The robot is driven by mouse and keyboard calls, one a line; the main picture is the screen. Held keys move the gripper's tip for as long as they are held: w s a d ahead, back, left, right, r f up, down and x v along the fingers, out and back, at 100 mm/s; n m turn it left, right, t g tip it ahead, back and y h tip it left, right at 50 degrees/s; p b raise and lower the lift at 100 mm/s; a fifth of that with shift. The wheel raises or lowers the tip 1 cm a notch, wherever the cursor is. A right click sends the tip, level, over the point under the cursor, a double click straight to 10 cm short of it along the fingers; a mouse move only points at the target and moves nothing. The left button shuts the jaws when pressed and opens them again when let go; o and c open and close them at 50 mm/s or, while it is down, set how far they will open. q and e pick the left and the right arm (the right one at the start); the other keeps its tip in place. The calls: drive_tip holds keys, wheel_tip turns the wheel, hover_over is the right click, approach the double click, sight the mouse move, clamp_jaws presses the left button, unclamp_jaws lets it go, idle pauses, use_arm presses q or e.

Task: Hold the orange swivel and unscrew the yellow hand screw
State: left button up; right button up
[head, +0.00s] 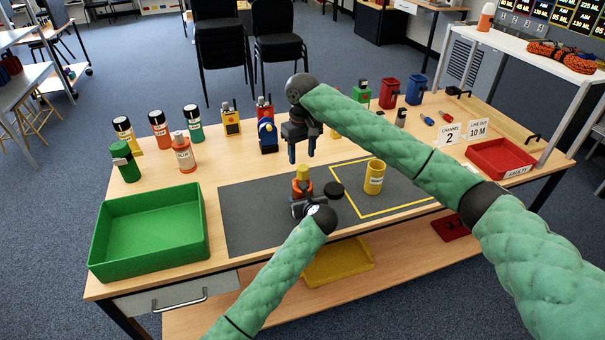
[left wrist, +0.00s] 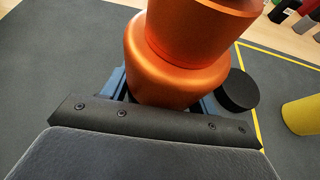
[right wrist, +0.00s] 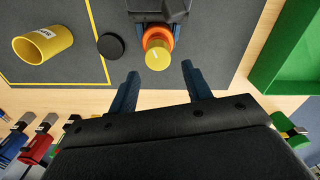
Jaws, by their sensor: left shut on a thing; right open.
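The orange swivel (head: 301,187) stands upright on the grey mat, and it fills the middle of the left wrist view (left wrist: 178,60). The yellow hand screw (head: 303,171) sits on top of the swivel; it also shows in the right wrist view (right wrist: 157,56). My left gripper (head: 305,203) is shut around the lower part of the swivel from the front. My right gripper (head: 303,152) is open and empty, above and behind the screw. Its two blue fingers (right wrist: 160,88) point down, apart from the screw. The left fingertips are mostly hidden by the swivel.
A black disc (head: 334,189) and a yellow cup (head: 374,177) are right of the swivel on the mat (head: 252,215). A green tray (head: 150,262) stands at left. Bottles, radios and a blue-topped device (head: 267,136) line the back. A red tray (head: 502,158) is far right.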

sight(303, 167)
drive_tip(key=m, duration=0.2)
drive_tip(key=shift+d+r+m, duration=0.1)
drive_tip(key=shift+r+m, duration=0.05)
drive_tip(key=shift+m, duration=0.25)
drive_tip(key=m, duration=0.4)
drive_tip(key=shift+m, duration=0.3)
drive_tip(key=shift+f, duration=2.55)
drive_tip(key=n, duration=0.5)
drive_tip(key=shift+d, duration=0.1)
drive_tip(key=n, duration=0.5)
drive_tip(key=m, duration=1)
